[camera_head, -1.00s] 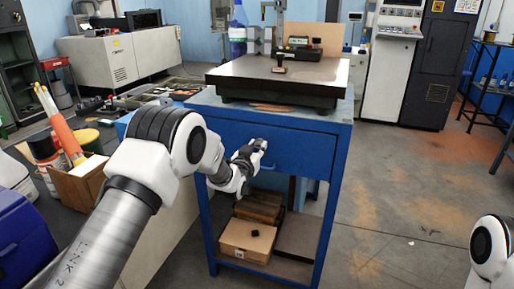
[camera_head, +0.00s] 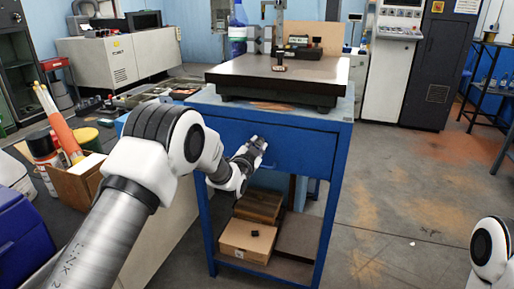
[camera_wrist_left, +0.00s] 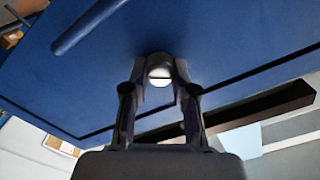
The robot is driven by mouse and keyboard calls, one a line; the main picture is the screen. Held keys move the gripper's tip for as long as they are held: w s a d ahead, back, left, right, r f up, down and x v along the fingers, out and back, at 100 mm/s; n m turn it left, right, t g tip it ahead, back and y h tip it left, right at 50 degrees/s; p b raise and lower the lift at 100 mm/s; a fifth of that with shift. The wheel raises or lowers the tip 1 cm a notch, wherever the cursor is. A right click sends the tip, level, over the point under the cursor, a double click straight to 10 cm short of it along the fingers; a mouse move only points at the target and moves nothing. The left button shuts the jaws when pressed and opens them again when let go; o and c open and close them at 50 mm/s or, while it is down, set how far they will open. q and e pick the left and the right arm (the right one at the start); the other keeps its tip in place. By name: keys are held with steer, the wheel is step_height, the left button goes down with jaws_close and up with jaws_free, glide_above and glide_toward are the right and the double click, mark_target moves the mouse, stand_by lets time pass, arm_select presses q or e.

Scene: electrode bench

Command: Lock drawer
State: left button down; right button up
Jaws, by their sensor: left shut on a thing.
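The blue drawer (camera_head: 300,153) is flush in the blue steel table (camera_head: 345,112) in the head view. In the left wrist view, the drawer front (camera_wrist_left: 215,40) fills the top of the picture. A round silver lock (camera_wrist_left: 159,74) with a dark slot line sits there between my fingertips. A blue bar handle (camera_wrist_left: 88,26) is apart from the gripper, up and left. My left gripper (camera_head: 259,144) is at the drawer front, its fingers (camera_wrist_left: 159,82) shut on the lock. My right gripper is out of view.
A dark surface plate (camera_head: 290,75) with a stand and small blocks rests on the table. A cardboard box (camera_head: 245,241) stands on the lower shelf. A side bench with a wooden box (camera_head: 82,186) is on the left. The floor on the right (camera_head: 400,200) is clear.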

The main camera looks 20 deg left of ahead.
arm_select(q)
steer(key=m, duration=0.5)
steer(key=shift+m+b, duration=0.3)
steer(key=shift+b, duration=0.05)
steer(key=m, duration=0.5)
steer(key=shift+m+b, duration=0.3)
steer(key=shift+b, duration=0.05)
steer(key=c, duration=0.9)
jaws_free()
steer(key=s, duration=1.2)
steer(key=shift+a, duration=0.2)
steer(key=shift+f, duration=0.15)
